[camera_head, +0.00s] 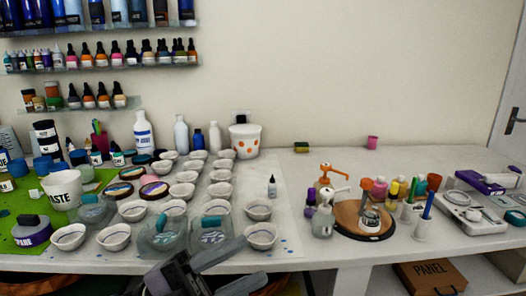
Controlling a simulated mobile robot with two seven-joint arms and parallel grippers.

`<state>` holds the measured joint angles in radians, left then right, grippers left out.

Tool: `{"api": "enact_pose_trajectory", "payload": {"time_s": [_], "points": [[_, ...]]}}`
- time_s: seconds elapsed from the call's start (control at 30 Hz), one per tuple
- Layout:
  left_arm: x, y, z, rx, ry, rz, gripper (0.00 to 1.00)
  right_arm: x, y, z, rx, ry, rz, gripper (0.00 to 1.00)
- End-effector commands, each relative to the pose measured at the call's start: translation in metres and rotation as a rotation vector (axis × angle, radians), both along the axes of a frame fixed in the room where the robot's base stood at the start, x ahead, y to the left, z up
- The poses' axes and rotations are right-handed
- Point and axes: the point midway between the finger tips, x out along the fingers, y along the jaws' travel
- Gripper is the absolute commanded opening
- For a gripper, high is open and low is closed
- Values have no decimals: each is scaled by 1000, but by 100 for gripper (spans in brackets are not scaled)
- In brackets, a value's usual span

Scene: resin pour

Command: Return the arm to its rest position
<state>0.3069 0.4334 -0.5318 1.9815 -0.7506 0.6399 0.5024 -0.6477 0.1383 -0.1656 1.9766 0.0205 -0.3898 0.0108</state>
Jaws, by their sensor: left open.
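My left gripper (252,264) is dark grey and shows at the bottom of the head view. It comes in at the front edge of the white worktable (310,255). Its two fingers point to the right and are spread, with nothing seen between them. The fingers cover part of the table's front edge and the space just below a white bowl (261,237). Most of the arm behind the gripper is cut off by the lower frame edge. My right gripper does not show.
A round wooden tray (347,222) with bottles stands right of centre. Shelves of bottles (100,59) hang on the wall. The table's back middle is mostly clear.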

Motion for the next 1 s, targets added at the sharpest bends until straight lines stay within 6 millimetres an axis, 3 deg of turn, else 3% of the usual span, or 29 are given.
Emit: {"api": "enact_pose_trajectory", "payload": {"time_s": [0.17,0.3,0.4,0.53,0.7,0.83,1.0], "points": [[37,37,-38,-178,327,261,44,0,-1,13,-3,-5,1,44],[52,73,-95,-249,603,473,44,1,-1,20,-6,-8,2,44],[48,99,-148,-266,813,621,44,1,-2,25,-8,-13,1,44],[21,129,-222,-248,1099,797,44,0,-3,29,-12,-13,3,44],[-38,156,-302,-183,1421,959,44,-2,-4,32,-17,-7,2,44],[-74,165,-334,-140,1569,1018,44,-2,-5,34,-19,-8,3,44],[-90,169,-346,-121,1628,1038,44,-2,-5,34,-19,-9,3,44]]}}
